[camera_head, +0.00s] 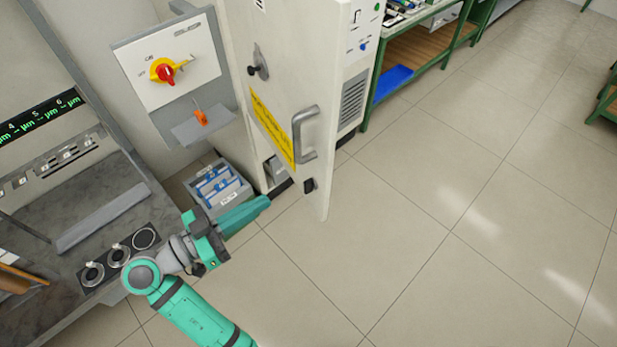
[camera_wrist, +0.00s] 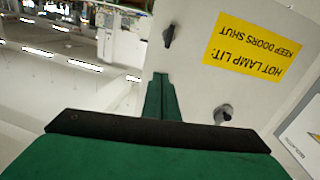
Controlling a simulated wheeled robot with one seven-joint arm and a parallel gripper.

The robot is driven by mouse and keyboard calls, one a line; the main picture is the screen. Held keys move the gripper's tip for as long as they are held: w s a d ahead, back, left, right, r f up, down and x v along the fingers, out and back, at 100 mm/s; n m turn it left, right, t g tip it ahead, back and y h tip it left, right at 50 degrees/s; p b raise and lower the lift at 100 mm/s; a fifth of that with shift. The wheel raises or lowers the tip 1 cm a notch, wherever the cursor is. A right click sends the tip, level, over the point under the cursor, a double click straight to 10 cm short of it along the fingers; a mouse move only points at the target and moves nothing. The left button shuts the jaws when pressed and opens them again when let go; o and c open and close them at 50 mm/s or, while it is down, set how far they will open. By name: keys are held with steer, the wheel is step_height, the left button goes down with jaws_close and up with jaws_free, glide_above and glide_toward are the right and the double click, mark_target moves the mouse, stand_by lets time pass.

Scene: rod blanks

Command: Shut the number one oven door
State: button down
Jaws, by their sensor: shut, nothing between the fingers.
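The oven door (camera_head: 290,100) is a pale panel standing ajar from the white cabinet. It has a grey bar handle (camera_head: 305,135), a yellow label and dark latch knobs above and below. In the wrist view the door face (camera_wrist: 200,95) shows its yellow label reading "HOT LAMP LIT: KEEP DOORS SHUT" upside down. My gripper (camera_head: 266,201) is shut and empty, low and to the left of the door's lower edge. In the wrist view its closed fingers (camera_wrist: 161,78) overlap the door's edge; I cannot tell whether they touch. A door number is not readable.
A switch panel (camera_head: 165,65) with a red and yellow rotary switch stands left of the door. A grey bin (camera_head: 217,187) with blue items sits on the floor behind my gripper. A bench (camera_head: 85,225) is at left. The tiled floor at right is clear.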

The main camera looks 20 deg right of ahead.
steer(key=r+m+g, duration=0.2)
glide_toward(322, 172)
steer(key=d, duration=0.5)
steer(key=shift+w+d+f, duration=0.15)
steer(key=shift+d+f, duration=0.05)
steer(key=shift+d, duration=0.1)
steer(key=shift+w+d, duration=0.1)
steer(key=shift+d, duration=0.3)
